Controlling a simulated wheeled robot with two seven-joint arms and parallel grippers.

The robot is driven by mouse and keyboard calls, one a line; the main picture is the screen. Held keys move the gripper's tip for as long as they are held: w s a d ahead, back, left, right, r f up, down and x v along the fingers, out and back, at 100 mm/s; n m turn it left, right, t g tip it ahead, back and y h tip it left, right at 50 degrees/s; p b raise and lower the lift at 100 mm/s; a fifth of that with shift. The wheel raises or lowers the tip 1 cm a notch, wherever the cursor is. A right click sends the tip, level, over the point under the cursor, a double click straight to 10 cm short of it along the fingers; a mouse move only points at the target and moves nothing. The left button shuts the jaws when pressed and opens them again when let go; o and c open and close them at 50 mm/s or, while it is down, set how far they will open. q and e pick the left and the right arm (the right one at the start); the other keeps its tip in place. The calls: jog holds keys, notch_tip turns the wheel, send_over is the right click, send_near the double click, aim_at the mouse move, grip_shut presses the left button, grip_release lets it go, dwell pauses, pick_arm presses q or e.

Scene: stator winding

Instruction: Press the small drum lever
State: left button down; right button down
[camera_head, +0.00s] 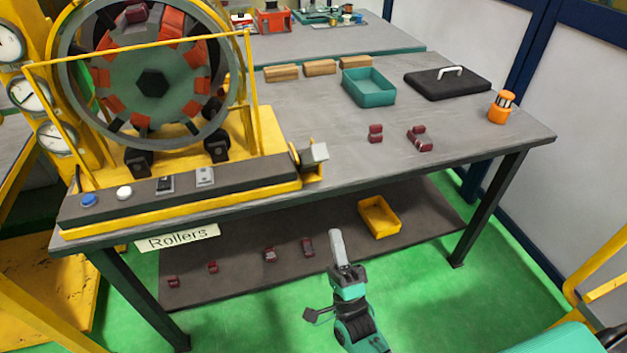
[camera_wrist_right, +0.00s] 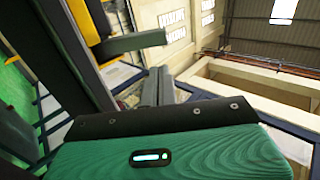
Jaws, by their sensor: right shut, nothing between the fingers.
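A large drum (camera_head: 150,85) with a grey-green face and orange-red blocks stands on a yellow base at the table's left. At the right end of its dark control strip (camera_head: 180,200) a small grey block-shaped lever (camera_head: 312,155) sticks out on a yellow bracket. I cannot tell for sure that this is the small drum lever. Two small switches (camera_head: 205,176) also sit on the strip. My right gripper (camera_head: 335,236) is shut and empty, pointing up in front of the table, below and apart from the grey lever. Its fingers show in the right wrist view (camera_wrist_right: 158,85). My left gripper is out of view.
The table (camera_head: 300,100) holds a teal bin (camera_head: 369,88), dark red pieces (camera_head: 420,140), a black pad (camera_head: 447,82) and an orange lamp-like object (camera_head: 501,107). A lower shelf (camera_head: 235,265) holds several red pieces and a yellow tray (camera_head: 380,216). The table's front edge lies beyond my right gripper.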

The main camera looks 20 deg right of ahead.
aim_at(310, 157)
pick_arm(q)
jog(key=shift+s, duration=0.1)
pick_arm(e)
jog(key=shift+r, duration=0.1)
